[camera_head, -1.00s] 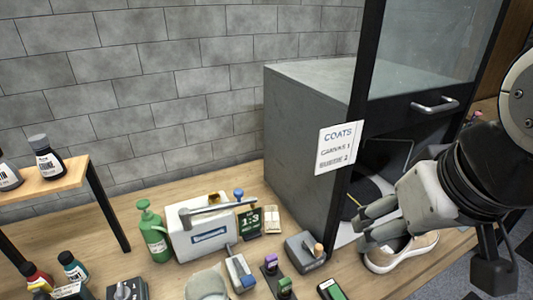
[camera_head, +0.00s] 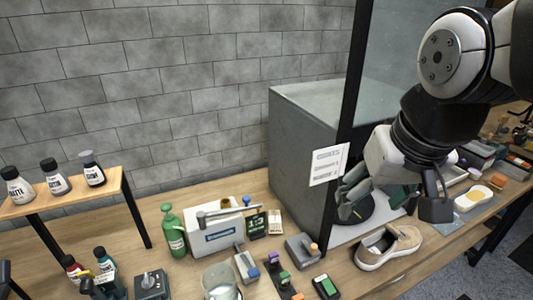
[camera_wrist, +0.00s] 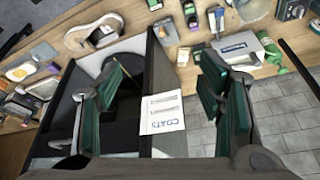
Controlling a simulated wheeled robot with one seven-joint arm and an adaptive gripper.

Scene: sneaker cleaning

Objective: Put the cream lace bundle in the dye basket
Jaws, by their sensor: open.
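My gripper (camera_head: 352,196) is open, in front of the grey spray cabinet (camera_head: 305,150), above the bench and near the hanging card. In the wrist view its green-padded fingers (camera_wrist: 162,88) stand wide apart with nothing held between them. I cannot make out the cream lace bundle for certain in either view. I cannot pick out the dye basket for certain either. A beige sneaker (camera_head: 402,236) lies on the bench below and right of my gripper; it also shows in the wrist view (camera_wrist: 92,32).
The COATS card (camera_head: 327,165) hangs by the cabinet's dark post. A white box (camera_head: 212,232), a green bottle (camera_head: 173,235) and several small tools crowd the bench. A shelf (camera_head: 70,198) with bottles stands left. More items (camera_head: 473,197) lie at the right.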

